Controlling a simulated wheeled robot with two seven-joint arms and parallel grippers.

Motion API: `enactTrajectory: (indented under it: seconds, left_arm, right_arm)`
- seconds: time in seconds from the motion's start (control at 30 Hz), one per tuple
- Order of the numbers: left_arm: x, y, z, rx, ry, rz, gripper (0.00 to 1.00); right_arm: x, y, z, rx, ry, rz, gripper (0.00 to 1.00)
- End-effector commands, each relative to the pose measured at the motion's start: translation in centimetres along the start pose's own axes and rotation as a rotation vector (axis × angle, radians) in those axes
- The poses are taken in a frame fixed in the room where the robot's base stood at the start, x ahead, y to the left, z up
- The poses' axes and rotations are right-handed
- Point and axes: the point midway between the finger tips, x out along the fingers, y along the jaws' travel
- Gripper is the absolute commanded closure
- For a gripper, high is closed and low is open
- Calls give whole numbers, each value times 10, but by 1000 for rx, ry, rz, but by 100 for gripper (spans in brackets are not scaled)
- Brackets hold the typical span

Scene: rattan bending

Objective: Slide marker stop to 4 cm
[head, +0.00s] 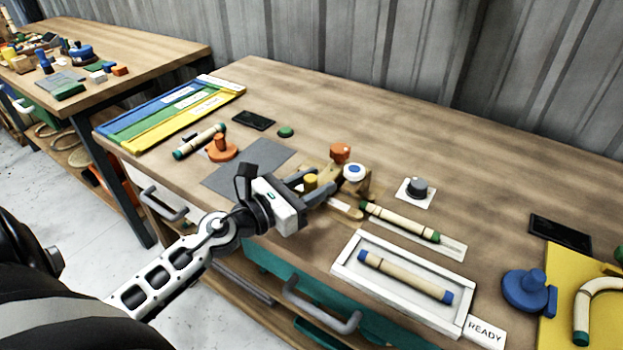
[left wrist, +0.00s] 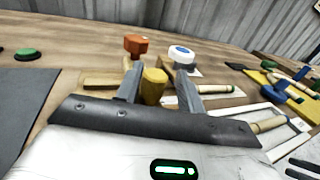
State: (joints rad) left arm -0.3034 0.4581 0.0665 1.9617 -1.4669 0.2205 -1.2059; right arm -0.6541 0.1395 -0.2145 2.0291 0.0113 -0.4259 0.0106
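My left gripper (head: 318,188) reaches over the front of the bench to a small wooden fixture (head: 345,207). A yellow knob (head: 310,182) stands between its fingers; it also shows between them in the left wrist view (left wrist: 153,86). The fingers are parted, with a thin gap at the right finger. The knob is probably the marker stop, but no label shows. Behind it are an orange block (head: 340,152) and a white round cap with a blue centre (head: 354,172). A green-ended rattan piece (head: 400,221) extends right beside a white strip (head: 440,244); its markings are unreadable.
A white tray (head: 345,262) with a blue-ended rattan piece lies at the front right. A grey mat (head: 215,184) and an orange clamp (head: 221,148) are left. A dark dial (head: 417,187) stands behind the strip. The back of the bench is clear.

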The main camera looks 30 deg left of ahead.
Motion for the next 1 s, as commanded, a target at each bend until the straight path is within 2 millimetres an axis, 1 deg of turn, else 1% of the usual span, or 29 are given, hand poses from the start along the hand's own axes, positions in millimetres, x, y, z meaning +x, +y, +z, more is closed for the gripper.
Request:
enactTrajectory:
  seconds: [0.27, 0.37, 0.43, 0.57, 0.63, 0.8, 0.9, 1.0]
  left_arm:
    - [0, 2, 0, 2, -1, 6, 58]
    - [-5, 3, -1, 2, 0, 6, 58]
    - [-12, 3, -3, 2, 1, 8, 58]
    - [-36, 2, -6, 1, 4, 6, 58]
    - [-53, 2, -7, 1, 4, 6, 58]
    - [-94, 2, -8, -1, 3, 9, 58]
    - [-117, 1, -6, 0, 2, 9, 58]
    - [-135, 1, -5, 0, 1, 7, 58]
  right_arm:
    - [-2, 0, 2, -2, -4, -1, 57]
    - [-1, 0, 4, -4, -6, -1, 57]
    - [1, 1, 8, -5, -8, -2, 57]
    - [7, 1, 17, -7, -12, -5, 57]
    - [10, 1, 21, -4, -10, -9, 57]
    - [17, -2, 23, 19, 20, -24, 57]
    - [19, -4, 24, 34, 33, -32, 57]
    - [21, -6, 23, 53, 46, -39, 57]
